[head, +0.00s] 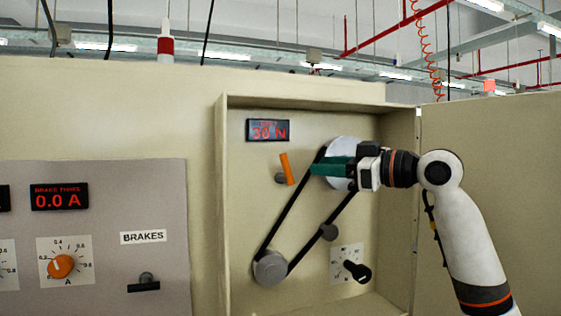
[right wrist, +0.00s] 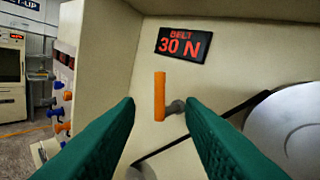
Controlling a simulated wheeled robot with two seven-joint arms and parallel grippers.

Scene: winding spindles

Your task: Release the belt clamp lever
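The orange clamp lever (head: 287,168) sits on a grey pivot inside the open cabinet, below the belt display (head: 268,130), which reads 30 N. In the right wrist view the lever (right wrist: 159,96) stands upright, ahead of and between my fingertips. My right gripper (head: 314,169) has green fingers and reaches in from the right, its tips just right of the lever in the head view. The right wrist view shows the fingers apart with nothing between them; the lever appears beyond the tips. My left gripper is not in view.
A black belt (head: 284,215) runs from a large upper pulley (head: 343,148), partly hidden by my gripper, to a lower pulley (head: 270,268). The brakes panel (head: 110,190) is left of the cabinet.

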